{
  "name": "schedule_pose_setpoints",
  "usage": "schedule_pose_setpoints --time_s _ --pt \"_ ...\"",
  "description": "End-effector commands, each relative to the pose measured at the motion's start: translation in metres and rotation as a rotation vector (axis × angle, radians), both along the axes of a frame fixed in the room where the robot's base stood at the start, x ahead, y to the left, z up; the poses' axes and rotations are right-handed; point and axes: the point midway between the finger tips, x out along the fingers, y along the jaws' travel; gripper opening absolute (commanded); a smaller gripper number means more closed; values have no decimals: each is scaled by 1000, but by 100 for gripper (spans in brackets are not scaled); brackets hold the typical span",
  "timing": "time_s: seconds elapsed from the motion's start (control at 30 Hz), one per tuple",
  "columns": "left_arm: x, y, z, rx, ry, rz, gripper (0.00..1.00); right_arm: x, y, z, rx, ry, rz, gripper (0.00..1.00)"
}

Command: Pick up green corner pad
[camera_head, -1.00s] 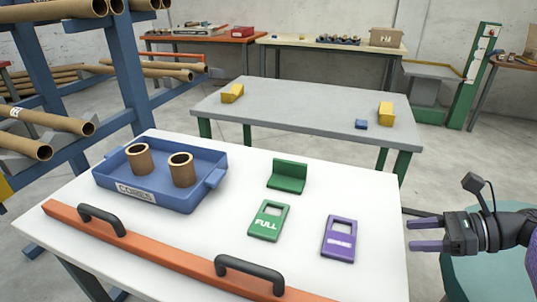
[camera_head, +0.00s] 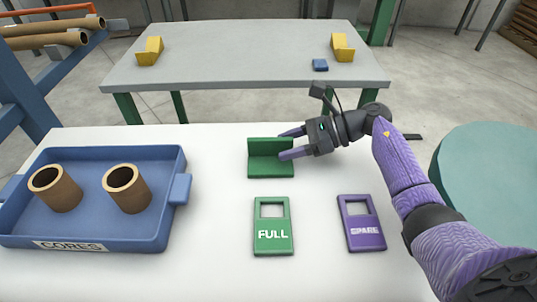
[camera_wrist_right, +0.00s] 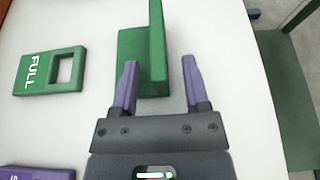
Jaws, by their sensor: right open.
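The green corner pad (camera_head: 270,168) is L-shaped, with a flat base and an upright wall, and stands on the white table behind the FULL tag. My right gripper (camera_head: 286,143) is at the pad's right side, fingers pointing left toward it. In the right wrist view the pad (camera_wrist_right: 140,55) lies ahead of the open right gripper (camera_wrist_right: 157,78). The upright wall (camera_wrist_right: 157,45) points into the gap between the purple fingers. The fingers are apart and not closed on it; whether one touches the pad I cannot tell. My left gripper is not in view.
The green FULL tag (camera_head: 273,245) and purple SPARE tag (camera_head: 362,236) lie in front of the pad. A blue CORES tray (camera_head: 165,225) with two cardboard cores (camera_head: 127,188) stands left. A grey table (camera_head: 240,70) behind holds yellow blocks (camera_head: 150,51) and a blue block (camera_head: 320,65).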

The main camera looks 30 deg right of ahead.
Motion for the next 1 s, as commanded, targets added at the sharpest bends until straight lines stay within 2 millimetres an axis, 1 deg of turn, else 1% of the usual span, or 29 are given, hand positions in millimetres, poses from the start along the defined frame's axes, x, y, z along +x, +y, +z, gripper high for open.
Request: schedule_pose_setpoints --time_s 0.03,0.1,0.3,0.47,0.5,0.57,0.6,0.93,1.0 --pt "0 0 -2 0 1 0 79 3 6 -4 2 0 1 59" --pt "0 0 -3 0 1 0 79 5 10 -6 1 0 0 59" --pt "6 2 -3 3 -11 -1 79 6 11 -6 -1 1 -1 59" --pt "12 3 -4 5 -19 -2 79 5 11 -6 -1 1 -1 25" --pt "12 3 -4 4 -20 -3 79 5 11 -6 -1 1 -1 16" --pt "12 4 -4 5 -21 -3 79 5 11 -6 -1 1 -1 4" --pt "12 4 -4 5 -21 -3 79 5 11 -6 -1 1 -1 0" --pt "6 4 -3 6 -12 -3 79 5 11 -6 -1 1 -1 0" --pt "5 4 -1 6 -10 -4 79 5 10 -1 -1 0 -1 0"
